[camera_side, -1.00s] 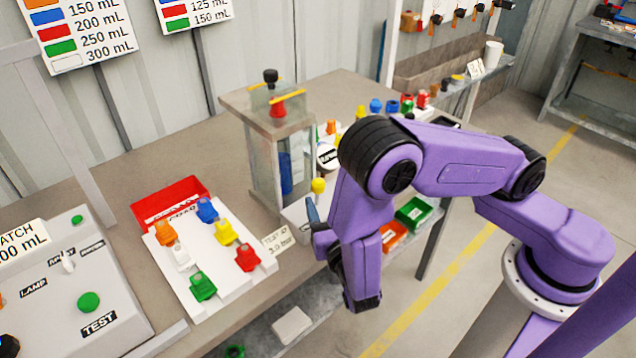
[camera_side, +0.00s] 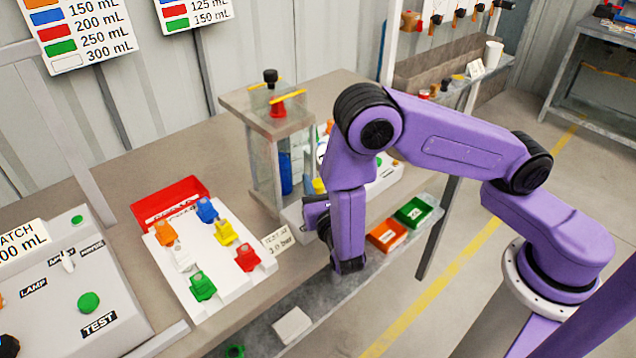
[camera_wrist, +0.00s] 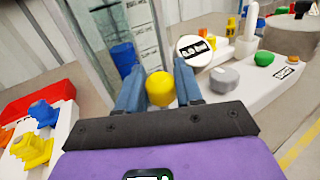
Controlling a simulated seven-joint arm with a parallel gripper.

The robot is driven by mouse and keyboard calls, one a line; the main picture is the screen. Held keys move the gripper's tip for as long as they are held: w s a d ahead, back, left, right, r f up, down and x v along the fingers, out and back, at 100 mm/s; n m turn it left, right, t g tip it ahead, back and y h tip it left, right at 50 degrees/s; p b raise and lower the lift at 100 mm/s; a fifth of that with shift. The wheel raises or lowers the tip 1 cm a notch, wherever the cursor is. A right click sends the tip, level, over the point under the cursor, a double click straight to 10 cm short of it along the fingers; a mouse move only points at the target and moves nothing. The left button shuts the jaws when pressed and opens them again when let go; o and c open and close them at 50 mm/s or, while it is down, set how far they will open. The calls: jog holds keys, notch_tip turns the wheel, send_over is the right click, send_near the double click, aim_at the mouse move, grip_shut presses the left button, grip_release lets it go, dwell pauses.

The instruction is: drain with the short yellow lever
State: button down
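A round yellow knob (camera_wrist: 160,89), which looks like the top of a short lever, stands on the white pump base beside the glass tank. In the side view it shows only as a small yellow patch (camera_side: 319,186), partly hidden behind my arm. My gripper (camera_wrist: 160,78) is over the base, its blue fingers apart with one on each side of the knob. I cannot tell whether either finger touches it. In the side view my own wrist hides most of the fingers.
The tank (camera_side: 267,160) stands close by, with yellow bars on top. A white gauge (camera_wrist: 194,50) and a grey knob (camera_wrist: 223,78) are near the fingers. A white board (camera_side: 205,275) with several coloured pieces and a red tray (camera_side: 168,199) lie to the left.

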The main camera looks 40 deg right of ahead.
jog(key=shift+s+f+m+t+h, duration=0.2)
jog(key=shift+s+m+t+h, duration=0.6)
jog(key=shift+t, duration=0.3)
jog(key=c, duration=0.8)
grip_release()
jog(key=shift+s, duration=0.1)
jog(key=v, duration=1.7)
jog(key=shift+s+a, duration=0.1)
jog(key=shift+s, duration=0.1)
